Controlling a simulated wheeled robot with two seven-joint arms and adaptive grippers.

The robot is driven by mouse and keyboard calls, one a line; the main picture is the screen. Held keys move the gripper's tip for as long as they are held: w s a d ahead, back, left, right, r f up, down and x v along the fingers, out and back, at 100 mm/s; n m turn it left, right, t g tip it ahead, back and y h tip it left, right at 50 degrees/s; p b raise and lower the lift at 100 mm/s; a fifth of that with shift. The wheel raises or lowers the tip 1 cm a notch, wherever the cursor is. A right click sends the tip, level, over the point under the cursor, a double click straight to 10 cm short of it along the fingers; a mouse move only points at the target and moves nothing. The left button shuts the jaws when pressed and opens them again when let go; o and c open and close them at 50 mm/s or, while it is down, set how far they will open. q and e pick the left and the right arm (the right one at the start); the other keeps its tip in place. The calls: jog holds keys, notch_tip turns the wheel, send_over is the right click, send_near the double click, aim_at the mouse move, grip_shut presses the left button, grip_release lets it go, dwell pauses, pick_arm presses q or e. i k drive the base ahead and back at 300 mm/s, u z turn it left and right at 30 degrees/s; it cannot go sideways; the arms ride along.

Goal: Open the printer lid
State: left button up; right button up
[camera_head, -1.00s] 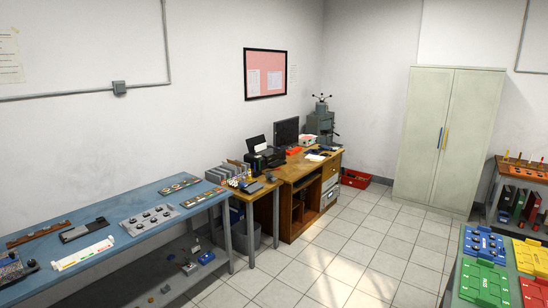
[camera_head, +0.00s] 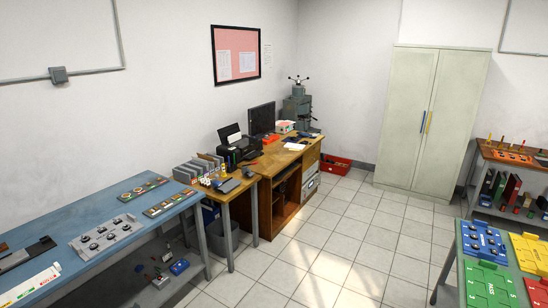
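The printer (camera_head: 238,150) is a small black machine on the wooden desk against the left wall, some way ahead of me. A dark panel stands up at its back with a pale sheet against it. At this distance I cannot tell whether its lid is open or shut. Neither of my grippers shows in the head view.
A blue workbench (camera_head: 60,250) with several parts runs along the left. The wooden desk (camera_head: 268,172) holds a monitor (camera_head: 262,119). A pale cabinet (camera_head: 432,120) stands at the back. A table with coloured trays (camera_head: 490,285) is at right. The tiled floor (camera_head: 325,240) between is clear.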

aim_at(245, 143)
jog(key=z, duration=0.6)
jog(key=i, duration=4.05)
jog(key=u, duration=1.15)
jog(key=i, duration=1.45)
jog(key=u, duration=0.65)
